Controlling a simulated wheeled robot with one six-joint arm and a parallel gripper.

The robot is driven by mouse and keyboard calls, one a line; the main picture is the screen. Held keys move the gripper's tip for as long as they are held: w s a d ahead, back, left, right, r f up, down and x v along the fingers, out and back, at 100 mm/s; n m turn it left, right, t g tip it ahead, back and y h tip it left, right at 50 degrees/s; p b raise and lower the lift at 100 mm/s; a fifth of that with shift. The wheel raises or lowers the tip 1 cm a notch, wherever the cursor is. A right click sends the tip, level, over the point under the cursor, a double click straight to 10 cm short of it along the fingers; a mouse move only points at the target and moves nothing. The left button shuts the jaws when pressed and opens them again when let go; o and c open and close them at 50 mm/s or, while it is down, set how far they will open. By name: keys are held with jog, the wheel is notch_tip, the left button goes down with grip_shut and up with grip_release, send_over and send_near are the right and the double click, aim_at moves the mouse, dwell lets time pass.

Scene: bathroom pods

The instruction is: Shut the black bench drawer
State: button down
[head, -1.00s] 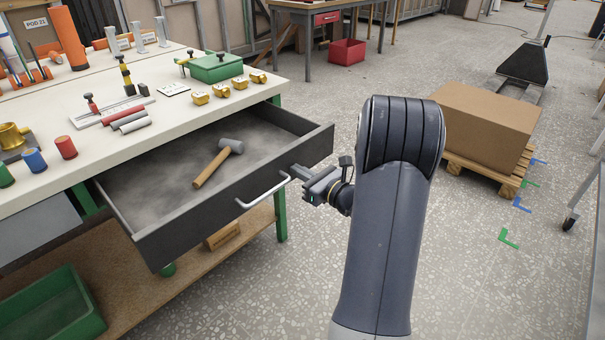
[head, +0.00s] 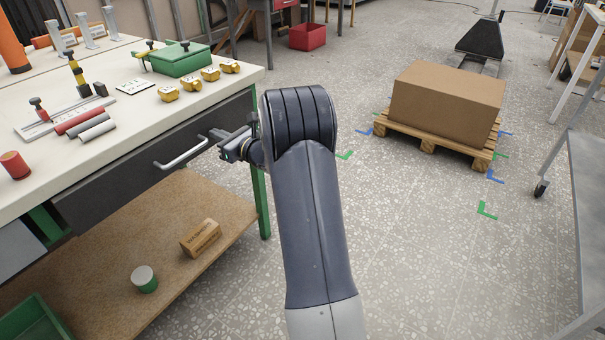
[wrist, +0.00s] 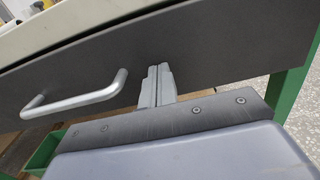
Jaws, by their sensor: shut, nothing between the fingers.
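The black bench drawer (head: 110,193) sits under the white worktop, its front about level with the bench edge and no interior showing. Its front also fills much of the wrist view (wrist: 200,45). A silver bar handle (head: 181,153) is on the front; it shows at the left in the wrist view (wrist: 75,103). My gripper (head: 218,140) is shut and empty, at the drawer front to the right of the handle. In the wrist view its closed fingers (wrist: 157,75) point at the front and look to touch it, though contact is not certain.
The worktop (head: 130,105) holds tools, yellow blocks and a green box (head: 178,60). A lower shelf (head: 170,235) carries a wooden block (head: 201,238) and a green-sided can (head: 144,279). A carton (head: 447,100) stands on a pallet to the right. Floor between is clear.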

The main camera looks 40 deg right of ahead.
jog(key=shift+x, duration=1.15)
jog(key=shift+r, duration=0.25)
